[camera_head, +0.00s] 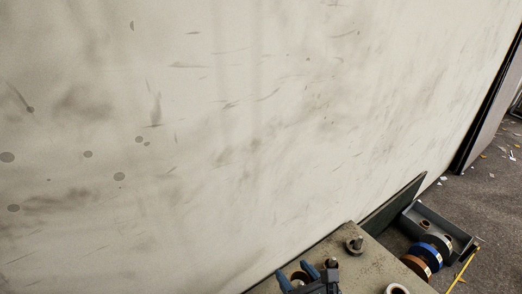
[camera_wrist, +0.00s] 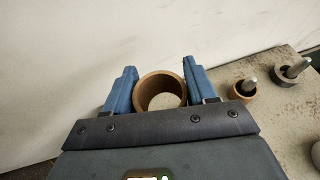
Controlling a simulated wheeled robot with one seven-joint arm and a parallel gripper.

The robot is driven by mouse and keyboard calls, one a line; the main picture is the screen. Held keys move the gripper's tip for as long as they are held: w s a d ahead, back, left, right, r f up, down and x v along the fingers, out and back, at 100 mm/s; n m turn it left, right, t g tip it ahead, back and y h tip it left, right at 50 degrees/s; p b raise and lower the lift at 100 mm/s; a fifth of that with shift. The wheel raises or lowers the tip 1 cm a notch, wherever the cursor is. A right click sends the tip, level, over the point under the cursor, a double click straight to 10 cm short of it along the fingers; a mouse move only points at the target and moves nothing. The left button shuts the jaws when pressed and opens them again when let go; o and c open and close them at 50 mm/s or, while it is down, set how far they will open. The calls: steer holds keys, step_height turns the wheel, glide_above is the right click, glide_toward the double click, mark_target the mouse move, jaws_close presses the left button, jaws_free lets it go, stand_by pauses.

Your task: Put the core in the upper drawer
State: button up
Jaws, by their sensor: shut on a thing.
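My gripper (camera_head: 297,272) is at the bottom edge of the head view, with its blue fingers over the worn grey-beige top. In the wrist view my gripper (camera_wrist: 160,88) is shut on a brown cardboard core (camera_wrist: 160,91). The core is a short hollow tube, held with its open end facing the camera. In the head view the core (camera_head: 299,277) is partly hidden by the fingers. An open dark grey box (camera_head: 455,232), possibly a drawer, stands at the lower right with a small brown ring inside. I cannot tell whether it is the upper drawer.
The worn top (camera_head: 330,246) carries a grey ring around a metal peg (camera_head: 356,244); the wrist view also shows a brown ring around a peg (camera_wrist: 245,87). A pale ring (camera_head: 397,289) is at the bottom edge. Blue and brown rolls (camera_head: 427,255) are beside the box. A stained wall (camera_head: 200,120) stands behind.

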steer(key=w+d+r+m+t+h, duration=0.1)
steer(key=d+r+m+h, duration=0.4)
steer(key=d, duration=0.9)
step_height(320, 180, up, 6)
steer(key=s+p, duration=0.2)
steer(key=p, duration=1.3)
steer(key=shift+a+n, duration=0.15)
steer(key=shift+n, duration=0.15)
steer(key=shift+f, duration=0.15)
